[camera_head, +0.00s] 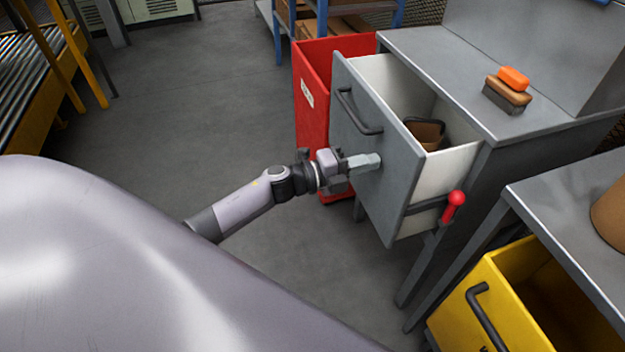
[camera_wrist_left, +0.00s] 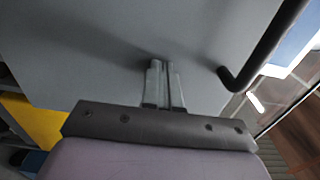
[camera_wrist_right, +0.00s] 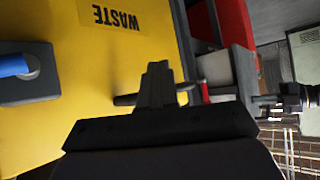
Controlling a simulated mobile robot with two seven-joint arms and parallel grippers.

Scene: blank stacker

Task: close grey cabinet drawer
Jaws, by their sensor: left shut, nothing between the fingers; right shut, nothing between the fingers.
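The grey cabinet (camera_head: 430,50) stands at the upper right of the head view. Its grey drawer (camera_head: 375,165) is pulled well out, with a dark bar handle (camera_head: 357,112) on its front and a brown item (camera_head: 425,132) inside. My left gripper (camera_head: 372,161) is shut and empty, its fingertips at the drawer front below the handle; I cannot tell if they touch. In the left wrist view the shut fingers (camera_wrist_left: 164,85) point at the grey front, with the handle to the right. My right gripper (camera_wrist_right: 157,85) is shut and empty, in front of a yellow surface marked WASTE.
A red bin (camera_head: 315,95) stands left of the drawer. A yellow drawer (camera_head: 490,300) is under the bench at lower right. Open floor (camera_head: 200,120) lies to the left.

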